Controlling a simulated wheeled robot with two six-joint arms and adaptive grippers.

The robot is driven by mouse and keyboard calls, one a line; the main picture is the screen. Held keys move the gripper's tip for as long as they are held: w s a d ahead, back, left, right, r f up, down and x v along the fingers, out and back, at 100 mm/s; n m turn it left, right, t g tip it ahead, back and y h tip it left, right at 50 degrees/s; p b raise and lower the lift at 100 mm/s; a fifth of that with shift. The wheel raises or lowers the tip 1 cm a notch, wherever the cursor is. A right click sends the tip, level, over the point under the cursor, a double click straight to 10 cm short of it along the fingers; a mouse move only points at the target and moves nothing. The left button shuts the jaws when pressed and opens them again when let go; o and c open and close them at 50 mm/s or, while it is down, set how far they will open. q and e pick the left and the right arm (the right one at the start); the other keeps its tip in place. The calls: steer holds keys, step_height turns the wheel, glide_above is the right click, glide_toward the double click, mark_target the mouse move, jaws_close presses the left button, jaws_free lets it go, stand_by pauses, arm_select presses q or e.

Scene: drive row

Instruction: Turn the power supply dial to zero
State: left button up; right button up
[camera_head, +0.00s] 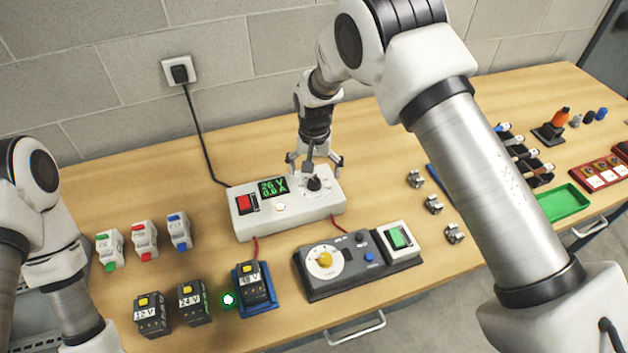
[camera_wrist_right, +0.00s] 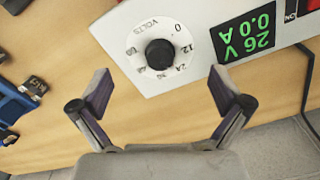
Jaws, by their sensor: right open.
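The white power supply (camera_head: 243,225) stands on the bench below the wall socket. Its green display (camera_head: 272,188) reads 26 V, and the wrist view shows 0.0 A. The black dial (camera_head: 314,184) sits at the right of its top. In the right wrist view the dial knob (camera_wrist_right: 160,53) is inside a white ring scale marked VOLTS, with 0 and 12 legible. I cannot make out its pointer. My right gripper (camera_head: 314,163) is open above the dial, fingers apart, and nothing is between the fingertips (camera_wrist_right: 161,88). My left arm shows at the left; its gripper is out of view.
A red switch (camera_head: 245,203) is on the supply's left. A grey panel with a yellow knob (camera_head: 325,259) stands in front. Battery packs (camera_head: 193,303) and small modules (camera_head: 145,239) stand at left. A green tray (camera_head: 564,203) is at right.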

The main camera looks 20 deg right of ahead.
mark_target(315, 182)
steer(key=shift+f+b, duration=0.95)
steer(key=shift+f, duration=1.05)
steer(key=c, duration=1.1)
steer(key=shift+s+d, duration=0.1)
steer(key=shift+s, duration=0.15)
steer(key=c, duration=0.4)
steer(key=shift+c, duration=0.3)
